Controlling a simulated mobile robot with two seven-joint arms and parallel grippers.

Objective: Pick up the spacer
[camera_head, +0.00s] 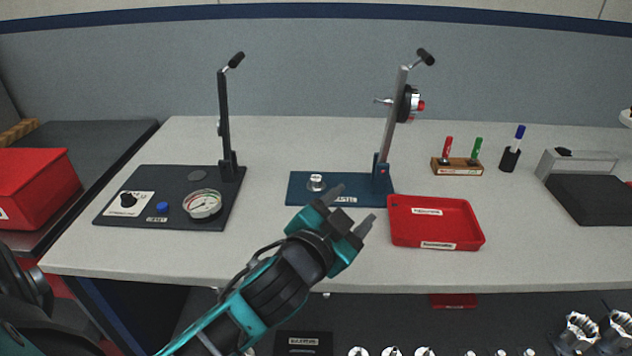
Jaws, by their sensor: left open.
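My left gripper (351,207) reaches in from the lower left over the front of the table. Its two fingers are apart and nothing shows between them. A small silver cylindrical part (316,183) stands on the blue base plate (300,196) of the right press, up and left of the fingers. Several small round metal parts, one of them a ring-like part (391,351), show cut off at the bottom edge. I cannot tell for sure which of these is the spacer. My right gripper is not in view.
A red tray (440,243) lies just right of the gripper and looks empty. The right press's upright (392,120) rises behind. A wooden marker holder (458,167) stands farther back. The table middle between the plates is clear.

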